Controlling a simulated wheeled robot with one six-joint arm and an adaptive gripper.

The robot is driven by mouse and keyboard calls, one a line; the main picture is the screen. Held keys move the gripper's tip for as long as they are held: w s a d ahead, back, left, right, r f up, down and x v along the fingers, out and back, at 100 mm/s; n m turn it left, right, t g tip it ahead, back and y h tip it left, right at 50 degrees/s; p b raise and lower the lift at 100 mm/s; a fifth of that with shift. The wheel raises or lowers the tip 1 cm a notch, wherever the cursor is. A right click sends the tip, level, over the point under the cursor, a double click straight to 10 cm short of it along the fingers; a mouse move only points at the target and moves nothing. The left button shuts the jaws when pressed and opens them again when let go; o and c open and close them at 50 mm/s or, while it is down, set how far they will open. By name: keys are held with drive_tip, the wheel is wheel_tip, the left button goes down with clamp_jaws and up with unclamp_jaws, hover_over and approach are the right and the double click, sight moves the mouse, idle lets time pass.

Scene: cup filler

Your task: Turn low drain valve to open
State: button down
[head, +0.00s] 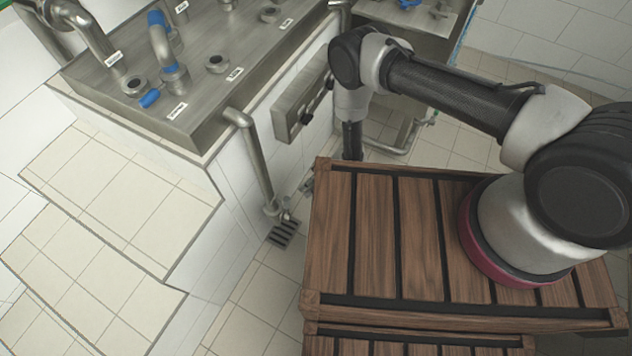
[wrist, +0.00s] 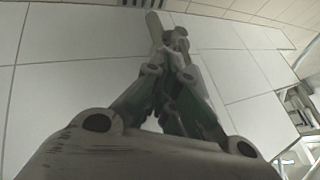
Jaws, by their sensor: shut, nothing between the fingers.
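The low drain valve (head: 287,216) is a small metal fitting at the foot of a steel drain pipe (head: 252,155), just above a dark floor grate. In the wrist view, a small pale lever-like piece (wrist: 154,27) and a rounded metal part (wrist: 179,40) show at my fingertips; they look like the valve, but the blur hides which part is which. My gripper (wrist: 171,66) is shut and empty, its tips close to these parts. I cannot tell whether they touch.
The floor grate (head: 284,234) lies below the pipe; it also shows in the wrist view (wrist: 138,3). A tiled white step (head: 150,200) stands left of the pipe. A steel counter (head: 215,85) with pipes and blue handles is above. Free floor between step and base is narrow.

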sight(289, 206)
drive_tip(key=shift+s+a+f, duration=0.1)
drive_tip(key=shift+s+a, duration=0.6)
drive_tip(key=shift+s, duration=0.2)
drive_tip(key=shift+s+a+f, duration=0.1)
drive_tip(key=shift+s+a, duration=0.6)
drive_tip(key=shift+s, duration=0.2)
drive_tip(key=shift+s+a+r, duration=0.15)
drive_tip(key=shift+s+a, duration=0.15)
drive_tip(key=shift+s, duration=0.3)
drive_tip(key=shift+s+a+r, duration=0.1)
drive_tip(key=shift+s+a, duration=0.15)
drive_tip(key=shift+s, duration=0.3)
